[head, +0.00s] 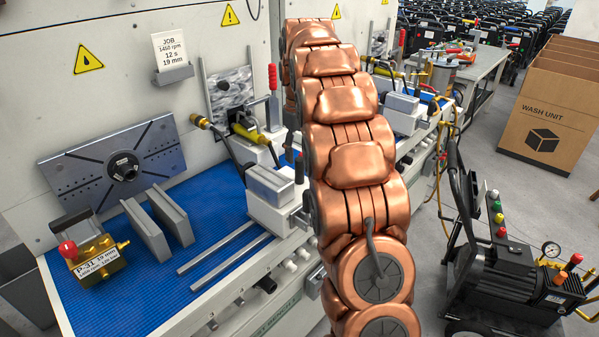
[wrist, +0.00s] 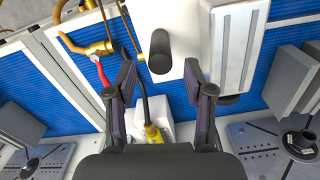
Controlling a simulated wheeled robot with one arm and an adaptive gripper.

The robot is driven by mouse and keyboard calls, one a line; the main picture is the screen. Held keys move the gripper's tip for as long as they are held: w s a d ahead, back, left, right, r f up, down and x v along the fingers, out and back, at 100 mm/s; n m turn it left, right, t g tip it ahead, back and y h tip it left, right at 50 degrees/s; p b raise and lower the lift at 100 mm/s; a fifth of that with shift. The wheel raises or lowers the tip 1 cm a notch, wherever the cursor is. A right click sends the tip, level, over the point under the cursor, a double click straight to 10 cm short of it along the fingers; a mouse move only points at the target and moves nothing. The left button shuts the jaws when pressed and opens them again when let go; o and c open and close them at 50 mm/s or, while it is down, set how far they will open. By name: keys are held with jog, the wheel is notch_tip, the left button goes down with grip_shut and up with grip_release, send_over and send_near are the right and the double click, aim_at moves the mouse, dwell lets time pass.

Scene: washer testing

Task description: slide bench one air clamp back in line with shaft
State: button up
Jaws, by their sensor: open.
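The bench one air clamp (head: 268,198) is a white block with a grey jaw block on top, standing on the blue mat beside two metal rails. In the wrist view its white body (wrist: 175,15) carries a black cylindrical knob (wrist: 160,52) and the long grey block (wrist: 223,45). My gripper (wrist: 160,82) is open and empty, with its two fingers on either side of the line to the knob.
A brass pump (head: 95,250) and two grey plates (head: 158,222) stand on the blue mat (head: 150,285) at left. A round-hubbed plate (head: 120,165) leans at the wall. A yellow hose fitting (wrist: 153,135) lies below my fingers. A black cart (head: 510,275) stands right.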

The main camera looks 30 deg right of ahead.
aim_at(299, 172)
jog(key=shift+f+p, duration=0.9)
jog(key=shift+f, duration=2.7)
jog(key=shift+c, duration=0.2)
grip_shut()
